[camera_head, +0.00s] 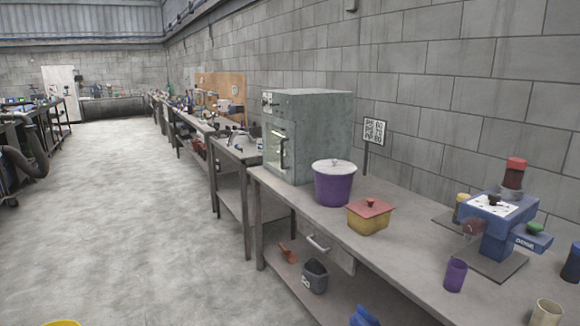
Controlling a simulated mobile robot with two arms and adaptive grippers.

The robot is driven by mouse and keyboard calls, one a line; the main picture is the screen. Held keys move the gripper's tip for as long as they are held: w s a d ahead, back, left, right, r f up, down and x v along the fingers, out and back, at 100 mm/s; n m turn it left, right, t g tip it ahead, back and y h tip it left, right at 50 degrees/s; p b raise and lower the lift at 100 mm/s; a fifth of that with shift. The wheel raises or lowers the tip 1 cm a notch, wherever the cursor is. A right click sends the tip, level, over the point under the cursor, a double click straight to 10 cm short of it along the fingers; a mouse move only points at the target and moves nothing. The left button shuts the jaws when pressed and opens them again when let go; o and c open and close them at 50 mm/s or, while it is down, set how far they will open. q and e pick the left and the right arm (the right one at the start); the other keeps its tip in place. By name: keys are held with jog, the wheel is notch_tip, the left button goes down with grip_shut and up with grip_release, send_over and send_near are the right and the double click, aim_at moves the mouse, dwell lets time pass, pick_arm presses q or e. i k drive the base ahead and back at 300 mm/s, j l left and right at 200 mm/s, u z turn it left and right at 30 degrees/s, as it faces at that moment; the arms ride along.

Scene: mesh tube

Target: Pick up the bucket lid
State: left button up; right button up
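A purple bucket (334,188) stands upright on the workbench, beside the grey cabinet. A pale grey lid (322,167) with a small knob covers its top. Nothing touches the lid. To its right, a yellow container (368,222) has a red lid (371,207) with a knob. Neither of my grippers shows in this view.
The workbench (405,243) runs along the block wall. A grey cabinet (318,130) stands behind the bucket. A blue machine (497,235) and a purple cup (455,275) are farther right. A dark bucket (315,277) sits on the lower shelf. The floor at left is mostly clear.

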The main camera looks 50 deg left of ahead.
aim_at(335, 167)
jog(key=u, duration=1.2)
jog(key=i+j+z, duration=0.1)
jog(key=i+j, duration=0.45)
jog(key=i+j+z, duration=0.15)
jog(key=i+j, duration=0.4)
jog(key=i+j+z, duration=0.1)
jog(key=i+j, duration=0.4)
jog(key=j, duration=0.2)
